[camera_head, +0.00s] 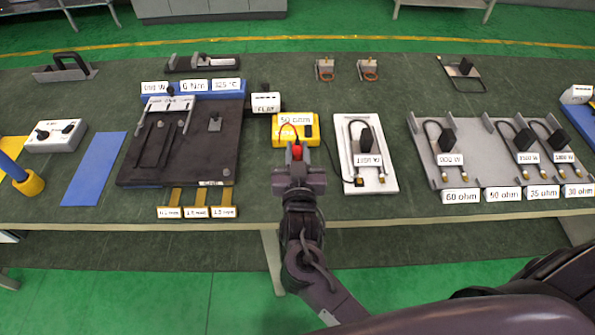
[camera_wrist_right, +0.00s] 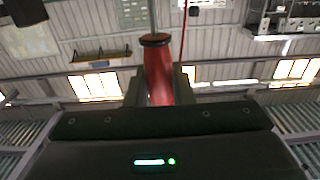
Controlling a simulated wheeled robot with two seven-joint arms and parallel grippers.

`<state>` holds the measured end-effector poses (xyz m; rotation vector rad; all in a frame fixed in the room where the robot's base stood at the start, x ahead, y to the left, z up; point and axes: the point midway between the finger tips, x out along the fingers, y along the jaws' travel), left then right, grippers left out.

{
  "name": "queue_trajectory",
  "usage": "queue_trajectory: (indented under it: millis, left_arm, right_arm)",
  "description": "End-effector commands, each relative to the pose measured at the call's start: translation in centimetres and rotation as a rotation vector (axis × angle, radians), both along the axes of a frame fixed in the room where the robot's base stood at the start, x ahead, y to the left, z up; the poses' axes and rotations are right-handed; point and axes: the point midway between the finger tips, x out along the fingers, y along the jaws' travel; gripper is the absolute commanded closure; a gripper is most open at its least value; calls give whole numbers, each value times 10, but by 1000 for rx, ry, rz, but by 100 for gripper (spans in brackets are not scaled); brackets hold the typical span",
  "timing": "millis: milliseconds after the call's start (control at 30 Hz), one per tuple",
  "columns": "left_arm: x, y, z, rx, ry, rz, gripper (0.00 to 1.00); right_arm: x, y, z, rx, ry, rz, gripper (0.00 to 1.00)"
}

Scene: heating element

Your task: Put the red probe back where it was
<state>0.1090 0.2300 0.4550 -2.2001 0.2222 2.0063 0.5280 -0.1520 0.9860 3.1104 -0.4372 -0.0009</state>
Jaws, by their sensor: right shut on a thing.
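The red probe (camera_head: 297,151) is between the fingertips of my right gripper (camera_head: 298,168), which is shut on it. The wrist view shows the probe (camera_wrist_right: 158,72) upright between the fingers, with a dark collar at its top and a thin red cable beside it. The gripper is at the front edge of the yellow meter (camera_head: 281,141), whose display reads 50 ohm. A thin lead curves over the meter's face. The gripper hides what lies directly under the probe. My left gripper is not in view.
A white board with a cabled heating element (camera_head: 350,184) stands right of the meter. A grey rack (camera_head: 468,150) with several elements is further right. A dark fixture (camera_head: 218,160) stands left.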

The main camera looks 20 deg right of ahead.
Motion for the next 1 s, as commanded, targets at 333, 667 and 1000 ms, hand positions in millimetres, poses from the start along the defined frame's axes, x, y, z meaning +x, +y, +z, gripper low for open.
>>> queue_trajectory:
  millis: [333, 667, 1000]
  left_arm:
    - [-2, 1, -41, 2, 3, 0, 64]
    - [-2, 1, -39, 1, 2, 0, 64]
    - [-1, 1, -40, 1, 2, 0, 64]
  right_arm:
    - [0, 0, -42, 0, -1, 0, 100]
    - [0, 0, -41, 0, 0, 0, 100]
    - [0, 0, -44, 0, 0, 0, 57]
